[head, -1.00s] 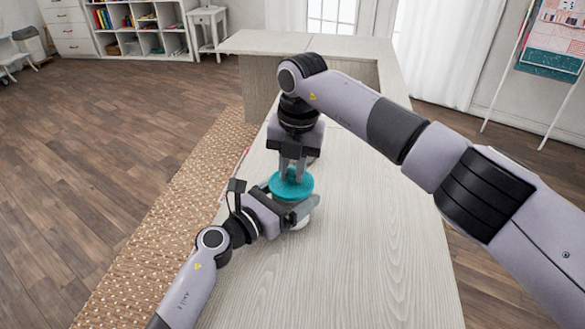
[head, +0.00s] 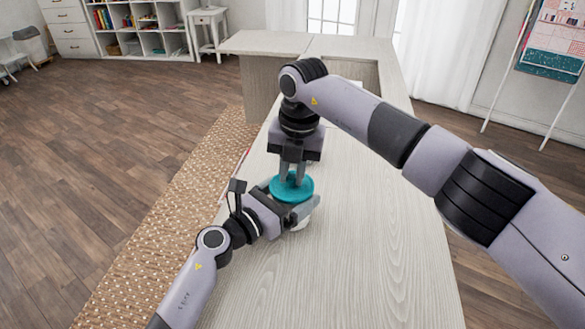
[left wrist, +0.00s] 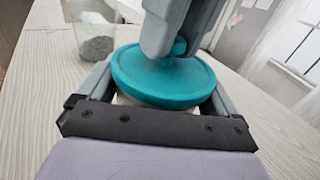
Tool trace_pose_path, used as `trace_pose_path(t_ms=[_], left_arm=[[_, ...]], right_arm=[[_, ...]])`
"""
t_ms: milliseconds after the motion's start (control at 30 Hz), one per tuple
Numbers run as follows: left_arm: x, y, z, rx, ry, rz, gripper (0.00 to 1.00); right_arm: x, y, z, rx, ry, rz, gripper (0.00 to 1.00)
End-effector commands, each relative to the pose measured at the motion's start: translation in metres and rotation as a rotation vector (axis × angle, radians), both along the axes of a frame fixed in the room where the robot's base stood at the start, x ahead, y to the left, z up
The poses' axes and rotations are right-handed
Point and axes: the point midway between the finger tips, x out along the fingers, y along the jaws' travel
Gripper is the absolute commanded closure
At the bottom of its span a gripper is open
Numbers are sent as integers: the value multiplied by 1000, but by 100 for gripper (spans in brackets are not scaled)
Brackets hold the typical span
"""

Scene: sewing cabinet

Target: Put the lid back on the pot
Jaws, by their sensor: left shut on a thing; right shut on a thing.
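The teal round lid (head: 292,197) is level above the white pot (head: 301,224), most of which is hidden under the lid and between fingers. My right gripper (head: 291,180) points down and is shut on the lid's knob, which shows in the left wrist view (left wrist: 179,47). My left gripper (head: 290,206) reaches in from the side and is shut on the pot, one finger on each side. In the left wrist view the lid (left wrist: 160,85) covers the pot's top, with a strip of white pot (left wrist: 126,99) below its rim. I cannot tell whether the lid touches the pot.
A clear container (left wrist: 97,38) with grey contents stands near the pot in the left wrist view. The pale wooden tabletop (head: 375,240) is clear to the right and front. My right arm spans above it.

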Motion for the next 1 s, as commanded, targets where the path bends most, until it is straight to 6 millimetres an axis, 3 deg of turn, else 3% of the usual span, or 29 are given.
trace_pose_path(t_ms=[933,967,1000], left_arm=[[-1,-2,1,-5,1,-6,62],[-1,-2,1,-4,0,-6,62],[-1,-2,1,-6,0,-6,62]], right_arm=[[0,-2,-13,1,3,-3,100],[0,-3,-13,1,3,-3,71],[0,-3,-13,1,3,-3,69]])
